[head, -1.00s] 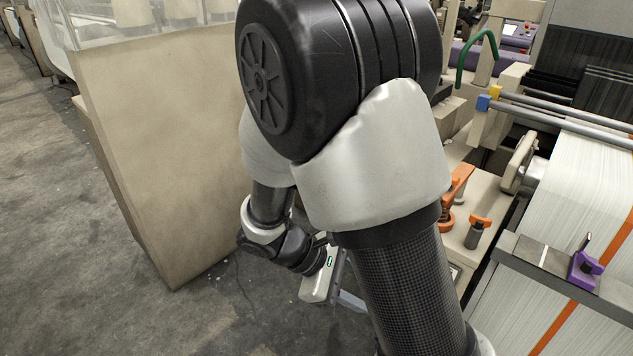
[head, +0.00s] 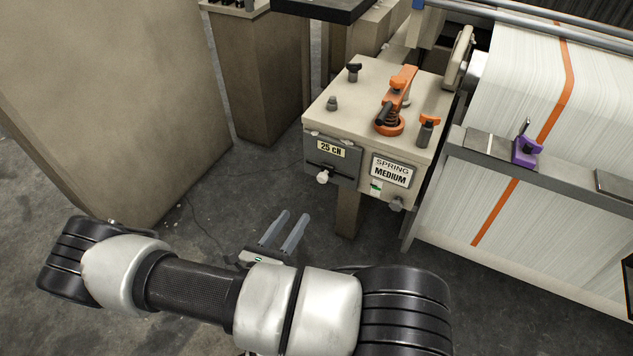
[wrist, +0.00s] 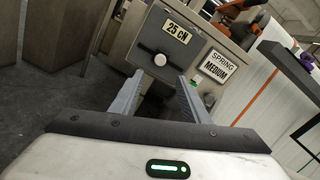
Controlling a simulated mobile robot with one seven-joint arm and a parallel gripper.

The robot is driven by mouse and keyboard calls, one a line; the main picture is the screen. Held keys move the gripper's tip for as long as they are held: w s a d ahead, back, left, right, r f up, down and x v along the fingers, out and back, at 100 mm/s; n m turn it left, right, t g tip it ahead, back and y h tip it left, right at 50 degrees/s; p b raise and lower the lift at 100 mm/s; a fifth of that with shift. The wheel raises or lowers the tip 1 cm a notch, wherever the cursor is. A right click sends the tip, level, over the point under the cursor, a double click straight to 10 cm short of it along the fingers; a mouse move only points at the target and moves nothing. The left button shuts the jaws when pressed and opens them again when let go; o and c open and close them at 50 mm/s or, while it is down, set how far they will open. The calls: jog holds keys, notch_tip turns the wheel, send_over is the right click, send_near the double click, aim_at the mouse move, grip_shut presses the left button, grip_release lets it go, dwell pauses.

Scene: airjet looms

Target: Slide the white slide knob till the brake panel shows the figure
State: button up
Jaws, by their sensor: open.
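The white slide knob (head: 323,176) sits in a dark horizontal slot on the brake panel (head: 345,165), on the front of a beige box. The panel carries a plate reading "25 cN" (head: 331,149). In the wrist view the knob (wrist: 160,60) shows ahead, a little beyond the fingertips and between their lines. The plate (wrist: 177,32) is above it. My gripper (head: 295,215) is open and empty, in front of and below the panel, apart from the knob; its two grey fingers also show in the wrist view (wrist: 158,80).
A sign reading "SPRING MEDIUM" (head: 391,170) is right of the panel. An orange lever (head: 396,95) and several small knobs stand on the box top. The white warp sheet (head: 510,130) is at the right. A beige cabinet (head: 110,90) stands left. Floor between is clear.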

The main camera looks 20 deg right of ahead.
aim_at(320, 180)
jog(key=b+x, duration=0.1)
jog(key=x, duration=1.4)
jog(key=shift+d, duration=0.1)
jog(key=shift+c, duration=0.3)
grip_shut()
